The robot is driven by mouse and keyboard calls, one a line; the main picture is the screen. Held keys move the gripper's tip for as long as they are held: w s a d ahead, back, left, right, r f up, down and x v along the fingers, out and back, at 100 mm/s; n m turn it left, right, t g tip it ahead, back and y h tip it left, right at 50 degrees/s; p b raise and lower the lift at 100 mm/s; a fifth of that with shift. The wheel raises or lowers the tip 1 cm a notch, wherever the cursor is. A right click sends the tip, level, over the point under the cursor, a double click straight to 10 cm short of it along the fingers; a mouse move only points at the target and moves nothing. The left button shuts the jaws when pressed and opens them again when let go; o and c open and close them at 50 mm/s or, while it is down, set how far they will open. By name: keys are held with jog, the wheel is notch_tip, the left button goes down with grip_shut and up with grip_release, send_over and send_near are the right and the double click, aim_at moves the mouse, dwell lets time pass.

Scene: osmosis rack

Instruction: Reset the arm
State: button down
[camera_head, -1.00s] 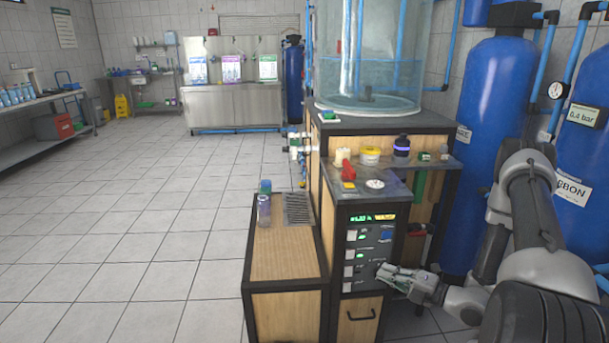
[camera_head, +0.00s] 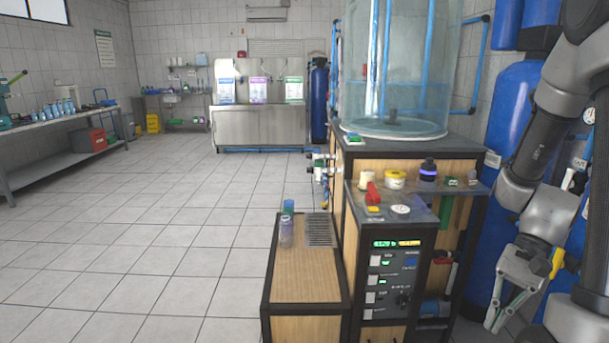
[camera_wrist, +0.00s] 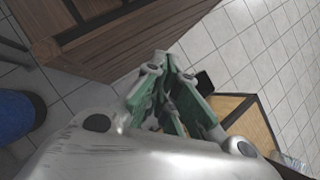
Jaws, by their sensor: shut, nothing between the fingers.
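My arm stands at the right of the head view, folded up, with my gripper (camera_head: 508,312) hanging fingers down in front of the blue tanks. It is to the right of the control panel (camera_head: 398,280) and apart from it. My gripper is shut and empty. In the wrist view the closed green and grey fingers (camera_wrist: 170,90) show in the middle, with tiled floor and wooden cabinet sides beyond them.
The rack's wooden cabinet (camera_head: 425,158) carries a clear tank (camera_head: 400,75). A low wooden bench (camera_head: 302,270) with a bottle (camera_head: 286,232) stands left of the panel. A blue tank (camera_head: 515,120) stands close behind my arm. The tiled floor (camera_head: 150,240) at left is clear.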

notch_tip(320, 180, up, 20)
jog(key=s+n+t+h, duration=0.1)
jog(key=n+t+h, duration=0.5)
jog(key=n+t, duration=0.2)
jog(key=shift+s+f+n+t, duration=0.15)
jog(key=shift+s+n+t, duration=0.15)
jog(key=shift+n, duration=0.2)
